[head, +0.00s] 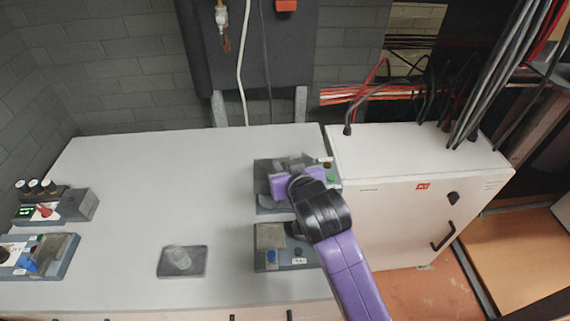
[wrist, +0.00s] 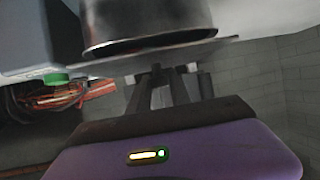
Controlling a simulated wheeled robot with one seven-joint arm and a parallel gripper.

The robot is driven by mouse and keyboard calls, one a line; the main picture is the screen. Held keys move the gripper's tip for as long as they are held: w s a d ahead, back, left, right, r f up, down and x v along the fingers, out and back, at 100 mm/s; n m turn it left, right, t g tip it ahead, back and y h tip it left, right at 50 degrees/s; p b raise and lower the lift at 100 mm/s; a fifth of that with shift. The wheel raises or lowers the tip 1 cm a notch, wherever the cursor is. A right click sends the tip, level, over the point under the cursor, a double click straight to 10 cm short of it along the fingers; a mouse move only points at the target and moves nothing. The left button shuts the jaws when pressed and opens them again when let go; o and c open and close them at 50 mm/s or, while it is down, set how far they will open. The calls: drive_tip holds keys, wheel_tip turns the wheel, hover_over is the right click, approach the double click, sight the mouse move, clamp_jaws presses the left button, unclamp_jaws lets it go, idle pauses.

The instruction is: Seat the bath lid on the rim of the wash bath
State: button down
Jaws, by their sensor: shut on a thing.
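My gripper (head: 290,182) is purple and black and reaches over the rear grey unit at the right of the white bench. In the wrist view, which looks upside down, its fingers (wrist: 168,88) are shut on the bath lid (wrist: 215,47), a thin grey plate. The lid also shows as a grey patch by the gripper in the head view (head: 296,162). The dark, round metal wash bath (wrist: 150,20) is against or just beyond the lid in the wrist view. I cannot tell whether lid and rim touch. In the head view my gripper hides most of the bath.
A green button (head: 331,177) is right of my gripper. A second grey unit (head: 270,237) stands in front, partly behind my arm. A grey tray (head: 168,269) holds a clear cup (head: 178,257). Control boxes (head: 77,204) stand at left. The bench middle (head: 165,190) is clear.

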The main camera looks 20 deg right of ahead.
drive_tip(key=shift+f+b, duration=0.3)
drive_tip(key=shift+f, duration=0.2)
drive_tip(key=c, duration=1.1)
unclamp_jaws()
drive_tip(key=d+v, duration=0.1)
drive_tip(key=v, duration=0.6)
drive_tip(key=shift+s+a+r, duration=0.2)
drive_tip(key=shift+s+a, duration=0.15)
drive_tip(key=shift+a, duration=0.2)
